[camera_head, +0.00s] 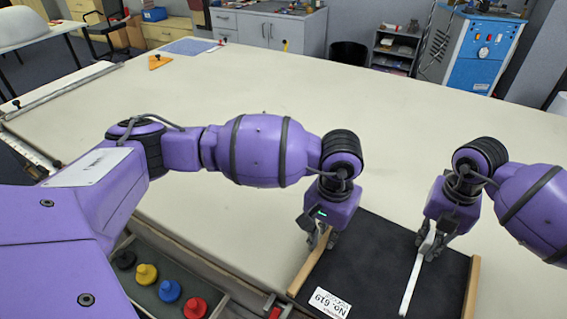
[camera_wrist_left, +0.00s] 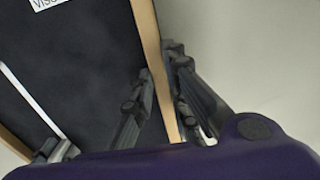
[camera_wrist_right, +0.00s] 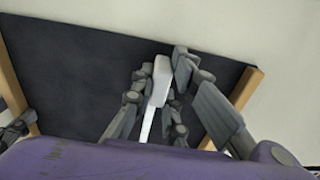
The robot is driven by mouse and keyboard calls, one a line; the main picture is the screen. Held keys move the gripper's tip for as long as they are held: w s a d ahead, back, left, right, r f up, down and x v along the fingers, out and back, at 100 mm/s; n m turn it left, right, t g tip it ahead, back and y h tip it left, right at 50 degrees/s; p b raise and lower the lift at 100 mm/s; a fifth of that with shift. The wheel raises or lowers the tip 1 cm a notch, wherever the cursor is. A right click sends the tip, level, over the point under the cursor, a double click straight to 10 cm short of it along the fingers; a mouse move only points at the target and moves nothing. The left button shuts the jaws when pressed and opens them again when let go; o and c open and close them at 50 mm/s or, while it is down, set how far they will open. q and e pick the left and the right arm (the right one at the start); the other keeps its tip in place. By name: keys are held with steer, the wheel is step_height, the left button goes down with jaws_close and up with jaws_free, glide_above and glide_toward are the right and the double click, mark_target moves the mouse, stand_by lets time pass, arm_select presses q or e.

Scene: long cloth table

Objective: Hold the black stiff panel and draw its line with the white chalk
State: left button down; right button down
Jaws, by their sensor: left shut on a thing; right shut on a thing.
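The black stiff panel (camera_head: 380,262) lies at the table's near edge, with wooden strips along its left and right sides and a white label near the left strip. My left gripper (camera_head: 325,238) is shut on the left wooden strip; the left wrist view shows its fingers (camera_wrist_left: 160,95) on both sides. My right gripper (camera_head: 432,246) is shut on the white chalk (camera_wrist_right: 160,82) over the panel's right half. A white line (camera_head: 411,288) runs from the chalk toward the near edge and also shows in the left wrist view (camera_wrist_left: 30,100). The chalk tip's contact is unclear.
The cloth table (camera_head: 270,90) is clear beyond the panel. A tray at the near left holds black, yellow, blue (camera_head: 169,291) and red (camera_head: 195,307) knobbed pieces. An orange piece (camera_head: 158,61) and a blue mat (camera_head: 191,46) lie at the far left.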

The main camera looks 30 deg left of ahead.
steer(key=shift+r, duration=0.15)
steer(key=shift+r, duration=3.4)
arm_select(q)
steer(key=c, duration=1.6)
jaws_free()
steer(key=shift+c, duration=0.2)
steer(key=shift+r, duration=0.15)
step_height(320, 180, up, 12)
